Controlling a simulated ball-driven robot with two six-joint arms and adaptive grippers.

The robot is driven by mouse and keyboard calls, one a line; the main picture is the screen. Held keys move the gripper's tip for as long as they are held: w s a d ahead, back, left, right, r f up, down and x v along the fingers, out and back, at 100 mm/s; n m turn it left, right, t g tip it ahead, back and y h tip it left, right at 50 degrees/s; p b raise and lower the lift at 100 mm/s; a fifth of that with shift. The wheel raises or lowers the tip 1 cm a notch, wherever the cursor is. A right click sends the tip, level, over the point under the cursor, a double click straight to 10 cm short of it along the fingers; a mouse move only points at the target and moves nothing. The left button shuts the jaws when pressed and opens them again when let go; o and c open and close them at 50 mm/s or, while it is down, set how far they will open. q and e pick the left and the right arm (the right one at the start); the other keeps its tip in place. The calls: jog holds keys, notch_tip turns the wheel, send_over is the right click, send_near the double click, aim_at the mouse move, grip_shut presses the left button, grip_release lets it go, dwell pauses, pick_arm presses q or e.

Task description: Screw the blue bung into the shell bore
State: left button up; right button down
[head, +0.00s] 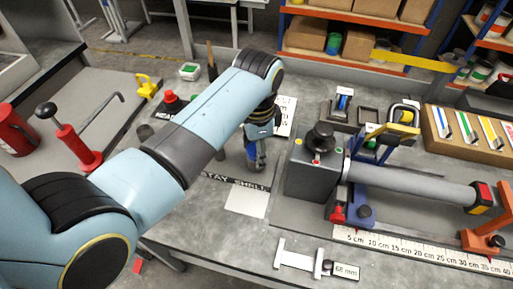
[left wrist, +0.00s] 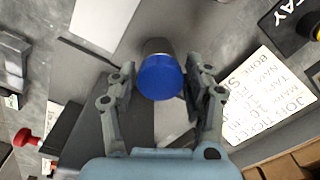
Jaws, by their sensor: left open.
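The blue bung (left wrist: 160,78) shows its round blue face between the fingers of my left gripper (left wrist: 163,90) in the left wrist view. A grey cylinder (left wrist: 156,47) shows directly behind the blue face; I cannot tell whether it is part of the bung or a separate piece. The left gripper is open, its fingers on both sides of the blue face. In the head view the left gripper (head: 257,160) points down near the "STAY SHELL" label (head: 236,180), and the bung there is largely hidden. A long grey tube (head: 415,185) lies level at the right; its bore is not visible. My right gripper is not in view.
A dark grey block with a black knob (head: 315,170) stands right of the gripper. A caliper (head: 300,262) and a centimetre ruler (head: 420,250) lie in front. A red-handled tool (head: 75,145) is at the left. A job ticket (left wrist: 270,95) lies beside the gripper.

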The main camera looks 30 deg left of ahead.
pick_arm(q)
jog(key=n, duration=0.7)
jog(key=c, duration=0.9)
jog(key=m, duration=0.4)
jog(key=shift+m, duration=0.4)
grip_shut()
jog(key=shift+m, duration=0.4)
jog(key=m, duration=0.3)
jog(key=shift+s+m, duration=0.1)
jog(key=shift+m, duration=0.3)
jog(key=m, duration=0.2)
jog(key=shift+m, duration=1.3)
